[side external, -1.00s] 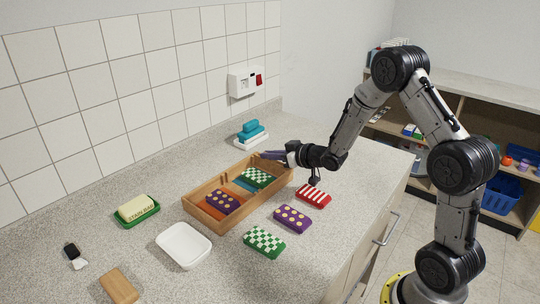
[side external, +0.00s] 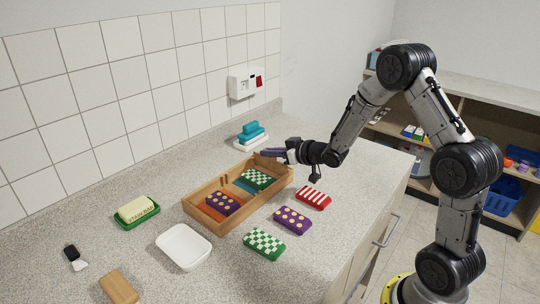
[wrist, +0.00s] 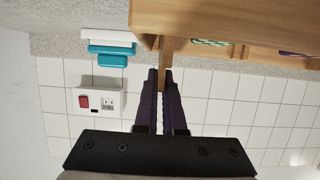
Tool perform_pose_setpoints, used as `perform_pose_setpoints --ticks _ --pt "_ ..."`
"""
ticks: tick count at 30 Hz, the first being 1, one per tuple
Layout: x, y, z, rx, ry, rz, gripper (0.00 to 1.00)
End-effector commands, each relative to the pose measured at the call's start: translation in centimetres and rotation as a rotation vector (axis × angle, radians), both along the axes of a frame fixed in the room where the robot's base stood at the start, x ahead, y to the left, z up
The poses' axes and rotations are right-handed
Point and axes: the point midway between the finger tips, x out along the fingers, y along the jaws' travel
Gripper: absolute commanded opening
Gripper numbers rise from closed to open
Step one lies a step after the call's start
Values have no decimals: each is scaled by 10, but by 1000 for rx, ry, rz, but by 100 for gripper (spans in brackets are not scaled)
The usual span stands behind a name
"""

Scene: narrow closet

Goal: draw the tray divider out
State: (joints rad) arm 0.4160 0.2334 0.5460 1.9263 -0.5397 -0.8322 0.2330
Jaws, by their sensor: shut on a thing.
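The wooden tray (side external: 211,226) stands on the counter with compartments. A purple dotted case (side external: 222,203) lies in its near part and a green checkered case (side external: 258,180) in its far part. My gripper (side external: 264,153) is at the tray's far end, its dark purple fingers pointing left. In the wrist view, my gripper (wrist: 160,73) is closed on a thin wooden piece that looks like the tray divider (wrist: 165,55). The piece stands out from the tray (wrist: 220,15) between the fingertips. I cannot tell how much of it is inside the tray.
Red striped, purple dotted and green checkered cases (side external: 264,243) lie right of the tray. A white dish (side external: 183,246) and a soap bar on a green dish (side external: 137,210) are nearer. Blue stacked items (side external: 252,134) stand behind by the tiled wall with its socket (side external: 245,82).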

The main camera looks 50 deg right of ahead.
Motion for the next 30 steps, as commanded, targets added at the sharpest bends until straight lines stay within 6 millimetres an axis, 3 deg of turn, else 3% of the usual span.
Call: perform_pose_setpoints --ticks 30 --pt "0 0 37 0 0 0 0"
